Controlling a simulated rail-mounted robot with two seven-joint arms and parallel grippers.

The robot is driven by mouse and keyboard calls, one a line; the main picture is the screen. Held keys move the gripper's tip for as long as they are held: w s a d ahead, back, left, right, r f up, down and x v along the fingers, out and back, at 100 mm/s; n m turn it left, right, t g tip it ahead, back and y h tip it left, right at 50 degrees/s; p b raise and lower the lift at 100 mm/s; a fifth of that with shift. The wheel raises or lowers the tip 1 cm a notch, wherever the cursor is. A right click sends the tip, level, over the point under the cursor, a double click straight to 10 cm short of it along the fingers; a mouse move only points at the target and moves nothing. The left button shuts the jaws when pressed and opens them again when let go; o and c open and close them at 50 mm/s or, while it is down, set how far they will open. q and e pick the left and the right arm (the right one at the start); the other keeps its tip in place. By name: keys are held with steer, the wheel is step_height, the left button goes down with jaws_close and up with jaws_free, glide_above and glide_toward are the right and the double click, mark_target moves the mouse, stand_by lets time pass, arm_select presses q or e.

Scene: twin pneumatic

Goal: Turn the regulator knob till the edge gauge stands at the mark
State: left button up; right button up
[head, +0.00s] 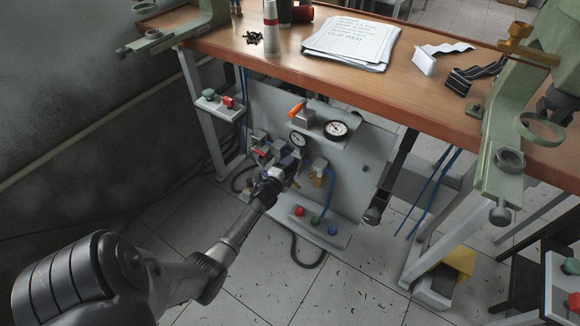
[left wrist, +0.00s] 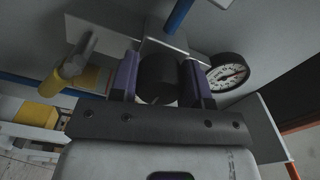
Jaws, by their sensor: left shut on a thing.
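My left gripper (head: 287,165) reaches the grey panel under the bench. In the left wrist view its two purple fingers (left wrist: 160,85) are shut on a black round knob (left wrist: 160,74), one finger on each side. The arm and gripper hide the knob in the head view. A white dial gauge with a black rim (left wrist: 232,70) stands right beside the knob. The head view shows a larger gauge (head: 336,129) on a ledge and a smaller gauge (head: 298,140) to its lower left. I cannot tell where needle and mark stand.
The panel (head: 345,185) carries an orange-handled valve (head: 299,112), brass fittings and blue tubing. A button box (head: 317,222) sits at its bottom. The wooden benchtop (head: 240,50) overhangs above. A small switch box (head: 220,104) is at the left leg.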

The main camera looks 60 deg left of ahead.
arm_select(q)
steer(key=o, duration=0.9)
steer(key=shift+o, duration=0.2)
steer(key=shift+s, duration=0.1)
steer(key=shift+s+d+r+p, duration=0.1)
steer(key=shift+s+d+p, duration=0.05)
steer(key=shift+s+p, duration=0.15)
steer(key=p+v, duration=0.4)
steer(key=v, duration=0.9)
steer(key=shift+p, duration=0.4)
steer(key=shift+d, duration=0.1)
